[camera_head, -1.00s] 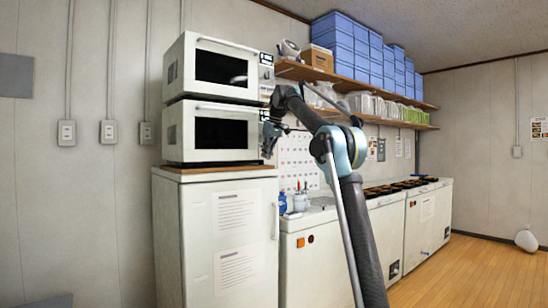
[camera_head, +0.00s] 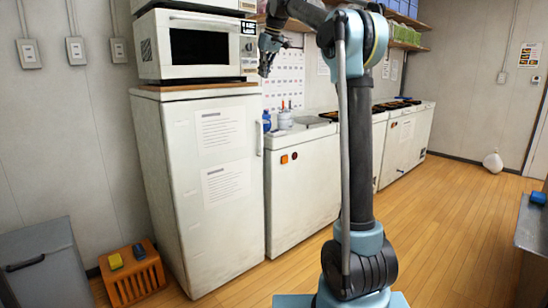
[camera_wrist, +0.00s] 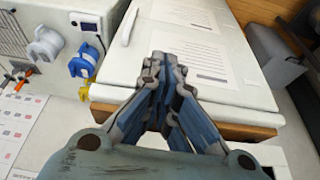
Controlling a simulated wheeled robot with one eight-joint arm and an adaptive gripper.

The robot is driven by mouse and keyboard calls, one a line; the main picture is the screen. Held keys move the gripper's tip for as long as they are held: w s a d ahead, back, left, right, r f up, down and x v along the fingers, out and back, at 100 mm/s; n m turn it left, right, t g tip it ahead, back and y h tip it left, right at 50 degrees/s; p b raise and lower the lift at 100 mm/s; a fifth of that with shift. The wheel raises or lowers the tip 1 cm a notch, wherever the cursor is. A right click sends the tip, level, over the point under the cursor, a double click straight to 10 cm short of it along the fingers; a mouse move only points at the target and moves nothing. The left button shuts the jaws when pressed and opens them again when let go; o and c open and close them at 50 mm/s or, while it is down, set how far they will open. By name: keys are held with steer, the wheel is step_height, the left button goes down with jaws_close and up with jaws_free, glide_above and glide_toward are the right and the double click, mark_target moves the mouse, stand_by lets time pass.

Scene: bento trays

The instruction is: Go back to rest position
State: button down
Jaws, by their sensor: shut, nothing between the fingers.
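My gripper (camera_head: 268,68) hangs from the end of my raised arm, beside the right edge of the microwave in the head view. In the wrist view my gripper (camera_wrist: 165,62) has its fingers together, with nothing between them. Behind it there is the white fridge door (camera_wrist: 195,50) with paper notices. In the head view my arm rises from its base and bends left at the elbow.
The white fridge (camera_head: 160,190) carries a microwave (camera_head: 150,45). A white counter unit (camera_head: 310,190) stands to its right. An orange crate (camera_head: 130,280) and a grey bin (camera_head: 40,265) are on the left. The wooden floor (camera_head: 440,215) is open at right.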

steer(key=s+d+f+m+h, duration=0.1)
steer(key=s+d+f+m, duration=0.1)
steer(key=s+d+f, duration=0.85)
steer(key=s+d+f+m, duration=0.2)
steer(key=s+d+f, duration=0.5)
steer(key=s, duration=0.7)
steer(key=s+d+f+m, duration=0.2)
steer(key=s+d+f, duration=0.1)
steer(key=s+f, duration=0.8)
steer(key=s+d+f+m+h, duration=0.1)
steer(key=s+d+f+m, duration=0.1)
steer(key=s+f, duration=1)
step_height(320, 180, down, 7)
steer(key=shift+d+g+h, duration=0.3)
steer(key=shift+d+g, duration=0.1)
steer(key=shift+d, duration=0.5)
steer(key=shift+w+f, duration=0.2)
steer(key=shift+w, duration=0.2)
